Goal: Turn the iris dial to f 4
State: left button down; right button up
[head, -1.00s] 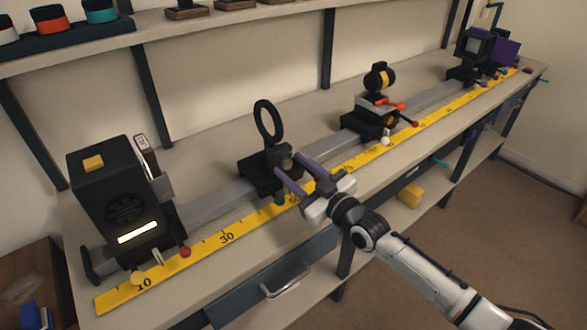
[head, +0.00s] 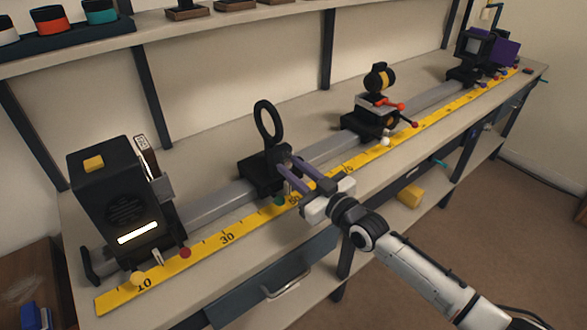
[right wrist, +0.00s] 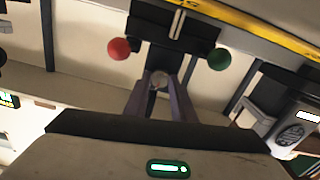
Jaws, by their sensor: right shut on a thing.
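A black ring (head: 267,122) stands upright on a dark carriage (head: 257,178), left of centre on the bench rail. My right gripper (head: 287,165) reaches this carriage from the front. The fingers and gripper hide most of the dial in the head view. I cannot read any f-number marks. A red knob (right wrist: 119,48) and a green knob (right wrist: 219,59) sit on either side of the dial, apart from the fingers. My left gripper is not in view.
A black lamp box (head: 112,200) stands at the rail's left end. A carriage with a yellow-black part (head: 380,78) and a dark boxy unit (head: 474,45) stand further right. A yellow ruler (head: 220,245) runs along the front; a drawer handle (head: 287,282) is below.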

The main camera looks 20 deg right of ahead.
jog(key=shift+m, duration=2.2)
jog(key=o, duration=1.1)
jog(key=shift+c, duration=0.2)
jog(key=v, duration=1)
jog(key=shift+s, duration=0.2)
jog(key=shift+d, duration=0.1)
